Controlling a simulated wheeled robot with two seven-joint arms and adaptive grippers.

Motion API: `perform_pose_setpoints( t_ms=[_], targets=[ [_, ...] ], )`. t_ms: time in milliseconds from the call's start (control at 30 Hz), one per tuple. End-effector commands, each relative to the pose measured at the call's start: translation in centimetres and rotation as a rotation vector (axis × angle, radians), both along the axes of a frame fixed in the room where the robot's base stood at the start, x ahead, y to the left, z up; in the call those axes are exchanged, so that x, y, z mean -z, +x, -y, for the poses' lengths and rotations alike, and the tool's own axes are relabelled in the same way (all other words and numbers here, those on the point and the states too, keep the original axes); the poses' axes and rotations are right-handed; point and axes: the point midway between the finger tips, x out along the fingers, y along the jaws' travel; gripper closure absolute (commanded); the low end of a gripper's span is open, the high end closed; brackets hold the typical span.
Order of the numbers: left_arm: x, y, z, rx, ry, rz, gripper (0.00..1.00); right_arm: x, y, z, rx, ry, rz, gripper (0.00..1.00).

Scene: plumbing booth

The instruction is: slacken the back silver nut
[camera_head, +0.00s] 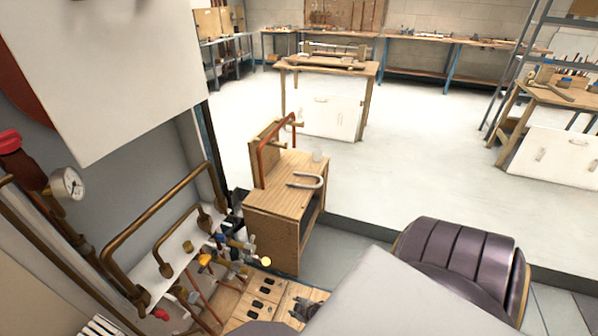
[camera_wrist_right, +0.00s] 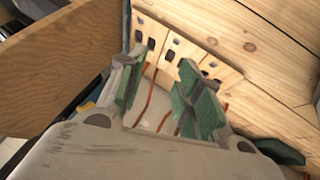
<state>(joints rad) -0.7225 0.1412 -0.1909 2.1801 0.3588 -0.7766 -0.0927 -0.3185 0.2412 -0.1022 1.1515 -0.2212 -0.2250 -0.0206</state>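A cluster of pipes and valves (camera_head: 228,250) with yellow, blue, red and white parts sits low beside the wall in the head view. Silver-looking fittings are in it, but they are too small to tell the back silver nut apart. My right gripper (camera_head: 300,308) is at the bottom of the head view, to the lower right of the cluster and apart from it. In the right wrist view my right gripper (camera_wrist_right: 162,82) has its green-padded fingers spread with nothing visible between them. My left gripper is not in view.
A wooden board with dark slots (camera_head: 262,292) lies below the cluster. Thick brass pipes (camera_head: 150,220) and a gauge (camera_head: 68,184) are at left. Open floor (camera_head: 410,150) spreads beyond.

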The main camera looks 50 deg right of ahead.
Motion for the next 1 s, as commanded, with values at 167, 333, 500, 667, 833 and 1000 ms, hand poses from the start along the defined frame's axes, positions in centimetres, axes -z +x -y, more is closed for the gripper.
perform_pose_setpoints(
  t_ms=[167, 333, 500, 667, 833, 1000],
  targets=[
    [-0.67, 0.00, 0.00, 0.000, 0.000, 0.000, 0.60, -0.32, -0.80, -0.31, 0.001, 0.004, -0.009, 0.65],
    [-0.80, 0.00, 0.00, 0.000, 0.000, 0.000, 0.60, -0.35, -1.04, -0.31, 0.001, 0.005, -0.013, 0.65],
    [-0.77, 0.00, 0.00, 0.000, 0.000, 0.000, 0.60, -0.32, -1.06, -0.30, 0.001, 0.005, -0.013, 0.65],
    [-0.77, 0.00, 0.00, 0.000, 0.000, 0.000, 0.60, -0.31, -1.07, -0.30, 0.000, 0.004, -0.013, 0.65],
    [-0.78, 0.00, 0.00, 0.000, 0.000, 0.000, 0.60, -0.32, -1.05, -0.29, 0.000, 0.004, -0.013, 0.65],
    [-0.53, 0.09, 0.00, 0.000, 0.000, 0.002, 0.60, -0.02, -1.08, -0.29, 0.000, 0.004, -0.013, 0.65]
  ],
)
